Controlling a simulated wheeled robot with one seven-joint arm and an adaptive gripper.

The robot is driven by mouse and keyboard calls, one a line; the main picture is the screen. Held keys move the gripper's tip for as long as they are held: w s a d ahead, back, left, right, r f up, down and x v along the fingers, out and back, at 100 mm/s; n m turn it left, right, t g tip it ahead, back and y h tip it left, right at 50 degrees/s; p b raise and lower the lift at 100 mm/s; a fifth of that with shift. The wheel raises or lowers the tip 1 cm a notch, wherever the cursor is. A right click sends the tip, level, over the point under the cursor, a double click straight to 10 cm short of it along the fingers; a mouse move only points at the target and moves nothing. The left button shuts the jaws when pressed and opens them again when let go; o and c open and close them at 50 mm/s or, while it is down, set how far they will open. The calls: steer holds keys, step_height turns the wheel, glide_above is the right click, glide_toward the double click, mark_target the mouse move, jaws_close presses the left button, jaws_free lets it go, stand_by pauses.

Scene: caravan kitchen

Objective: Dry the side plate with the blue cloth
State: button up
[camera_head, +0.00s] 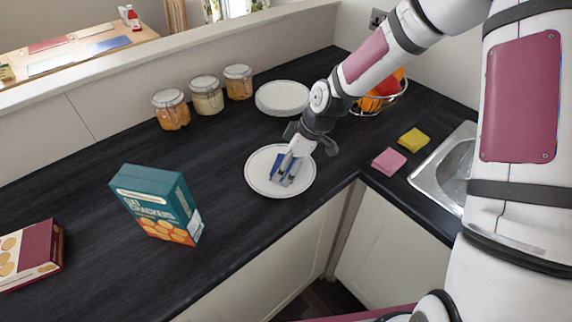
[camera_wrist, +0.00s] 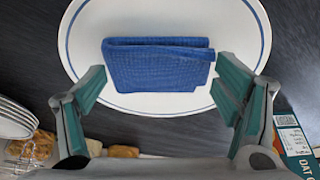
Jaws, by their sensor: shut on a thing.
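The side plate (camera_head: 255,178) is white with a thin blue rim line and lies flat on the dark worktop in the middle of the head view. It also fills the upper part of the wrist view (camera_wrist: 84,35). The folded blue cloth (camera_wrist: 158,66) is over the plate's middle; in the head view my gripper (camera_head: 285,174) partly hides it. My gripper points down over the plate and is shut on the cloth, with one finger at each end of it. I cannot tell how firmly the cloth presses on the plate.
A plate stack (camera_head: 283,97) stands behind, beside several lidded jars (camera_head: 206,95). A fruit bowl (camera_head: 381,95) is behind my arm. Pink (camera_head: 389,161) and yellow (camera_head: 413,140) cloths lie near the sink (camera_head: 440,168). A cracker box (camera_head: 157,205) stands left; the worktop between is clear.

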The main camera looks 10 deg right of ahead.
steer(key=shift+w+a, duration=0.1)
steer(key=shift+w, duration=0.05)
steer(key=shift+w+a, duration=0.2)
steer(key=shift+w, duration=0.15)
steer(key=shift+a, duration=0.15)
steer(key=shift+s+a+f, duration=0.1)
steer(key=shift+a, duration=0.3)
steer(key=shift+s, duration=0.1)
steer(key=shift+s+a, duration=0.25)
steer(key=shift+s, duration=0.15)
